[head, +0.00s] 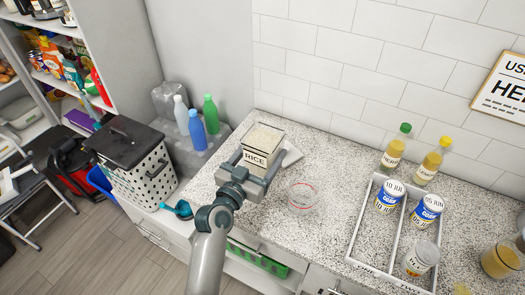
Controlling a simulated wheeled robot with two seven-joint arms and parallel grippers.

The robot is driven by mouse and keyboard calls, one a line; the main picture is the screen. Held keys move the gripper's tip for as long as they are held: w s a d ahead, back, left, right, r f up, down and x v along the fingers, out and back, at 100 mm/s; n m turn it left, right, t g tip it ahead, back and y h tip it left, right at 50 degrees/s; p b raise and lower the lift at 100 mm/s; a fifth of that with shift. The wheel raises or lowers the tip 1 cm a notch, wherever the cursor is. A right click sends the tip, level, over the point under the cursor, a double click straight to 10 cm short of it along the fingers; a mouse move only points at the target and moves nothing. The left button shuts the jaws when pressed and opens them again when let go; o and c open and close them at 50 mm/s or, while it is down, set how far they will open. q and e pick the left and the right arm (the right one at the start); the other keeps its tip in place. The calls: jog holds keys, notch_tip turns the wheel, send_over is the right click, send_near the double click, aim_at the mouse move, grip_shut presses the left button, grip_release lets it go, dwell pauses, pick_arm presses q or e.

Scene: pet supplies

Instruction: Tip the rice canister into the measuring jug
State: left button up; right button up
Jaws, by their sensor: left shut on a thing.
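The rice canister (257,157) is a square, clear-sided container with a RICE label and pale contents showing at its top. It looks upright. My left gripper (249,172) is shut on it, a finger on each side. I cannot tell if its base touches the counter. The measuring jug (302,197) is clear with red markings and stands on the speckled counter, right of the canister and apart from it. My right gripper is not in view.
A blue scoop (181,209) lies left near the front edge. The counter between jug and tray is clear.

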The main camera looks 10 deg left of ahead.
pick_arm(q)
jog(key=shift+r, duration=0.1)
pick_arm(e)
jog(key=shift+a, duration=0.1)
pick_arm(q)
jog(key=shift+s+a+f+b, duration=0.25)
jog(key=shift+a+b, duration=0.1)
jog(key=shift+b, duration=0.2)
jog(key=s+a+n+y+b, duration=0.2)
jog(key=s+a+y+b, duration=0.1)
jog(key=a, duration=0.3)
jog(key=s+a+n+t+y+b, duration=0.1)
jog(key=s+a+n+y+b, duration=0.1)
jog(key=s+a+y+b, duration=0.1)
jog(key=s+a+b, duration=0.1)
jog(key=a+b, duration=0.1)
jog(key=b, duration=0.1)
jog(key=shift+a+f, duration=0.35)
jog(key=shift+f, duration=0.05)
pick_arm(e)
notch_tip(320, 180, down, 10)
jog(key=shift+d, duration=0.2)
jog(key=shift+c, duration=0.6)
